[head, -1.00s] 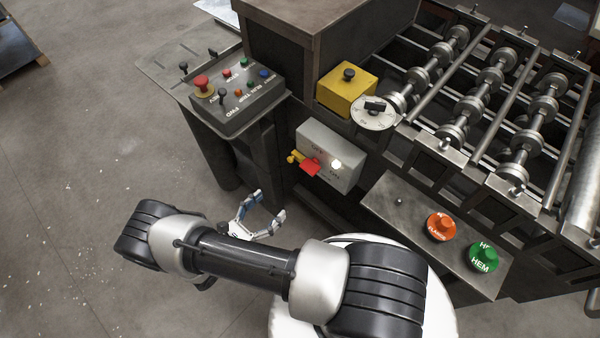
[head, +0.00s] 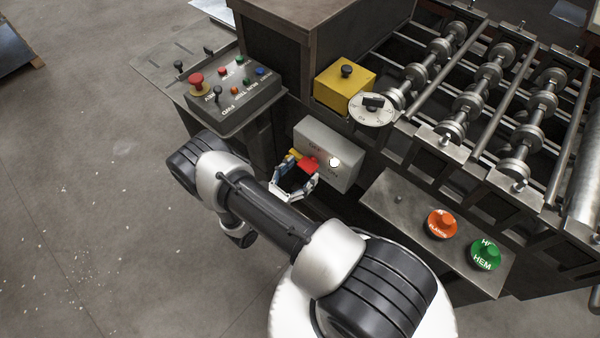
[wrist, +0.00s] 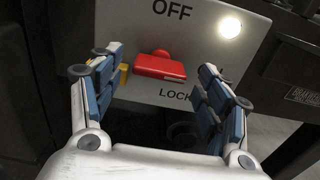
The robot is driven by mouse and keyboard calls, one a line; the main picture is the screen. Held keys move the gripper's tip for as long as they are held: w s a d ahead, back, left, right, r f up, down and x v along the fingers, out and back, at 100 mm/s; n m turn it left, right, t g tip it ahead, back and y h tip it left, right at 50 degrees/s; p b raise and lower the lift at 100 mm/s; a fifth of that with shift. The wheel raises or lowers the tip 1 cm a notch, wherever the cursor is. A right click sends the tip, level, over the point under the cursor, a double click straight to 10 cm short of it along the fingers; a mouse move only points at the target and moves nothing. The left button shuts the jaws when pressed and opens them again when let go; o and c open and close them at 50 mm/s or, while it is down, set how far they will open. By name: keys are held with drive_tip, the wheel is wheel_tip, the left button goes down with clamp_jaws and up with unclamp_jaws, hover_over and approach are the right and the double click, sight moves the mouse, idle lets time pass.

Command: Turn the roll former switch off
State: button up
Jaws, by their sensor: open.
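The roll former switch is a grey box (head: 342,150) on the machine's front, with a red handle (head: 308,165) and a lit white lamp (head: 334,162). In the wrist view the red handle (wrist: 160,65) lies below the word OFF, with LOCK lettered beneath it. The lamp (wrist: 229,27) glows at the upper right. A yellow part (wrist: 124,74) shows at the handle's left. My gripper (head: 295,182) is open in front of the box. In the wrist view its blue-padded fingers (wrist: 162,92) stand either side of the handle; I cannot tell whether they touch it.
A control panel (head: 232,108) with a red stop button (head: 196,80) sits left of the switch. A yellow box (head: 345,88) and a dial (head: 371,110) are above it. Orange (head: 440,224) and green (head: 485,256) buttons are at right. Open floor lies left.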

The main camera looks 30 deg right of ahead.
drive_tip(key=c, duration=1.1)
drive_tip(key=shift+o, duration=0.2)
drive_tip(key=shift+n, duration=0.3)
drive_tip(key=n+b, duration=0.1)
drive_tip(key=n, duration=0.2)
drive_tip(key=shift+f+n+b, duration=0.1)
drive_tip(key=shift+n+b, duration=0.2)
drive_tip(key=shift+b, duration=0.1)
drive_tip(key=n+b, duration=0.1)
drive_tip(key=n, duration=0.3)
drive_tip(key=shift+n, duration=0.3)
drive_tip(key=n+b, duration=0.1)
drive_tip(key=n, duration=0.8)
